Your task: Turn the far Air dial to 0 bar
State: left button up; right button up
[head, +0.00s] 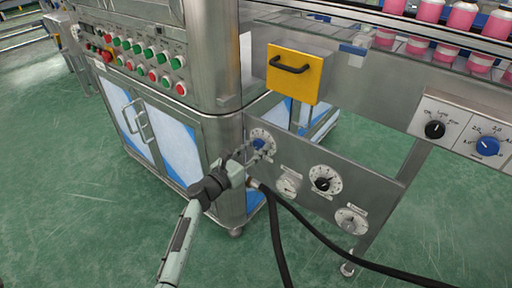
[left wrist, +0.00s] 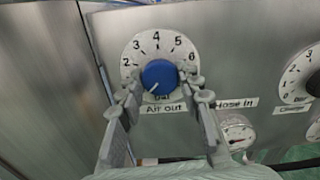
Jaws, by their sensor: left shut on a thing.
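The blue dial knob (left wrist: 159,76) sits on a round white scale plate labelled "Air out" in the left wrist view. Scale numbers from 2 to 6 show. The knob's white pointer line is at its lower left, below the 2; the lowest marks are partly hidden by my fingers. The same blue dial (head: 259,143) is at the left end of the low steel panel in the head view. My left gripper (left wrist: 162,88) has one finger on each side of the knob and is shut on it. My right gripper is not in view.
Beside the dial are a gauge (head: 288,185), a black-knobbed dial (head: 323,184) and another gauge (head: 351,220). A second blue dial (head: 487,147) is on the upper right panel. A yellow box with a handle (head: 295,75) juts out above. Black hoses hang below.

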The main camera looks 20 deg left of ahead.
pick_arm(q)
jog(key=o, duration=1.2)
jog(key=shift+c, duration=0.2)
jog(key=v, duration=1.2)
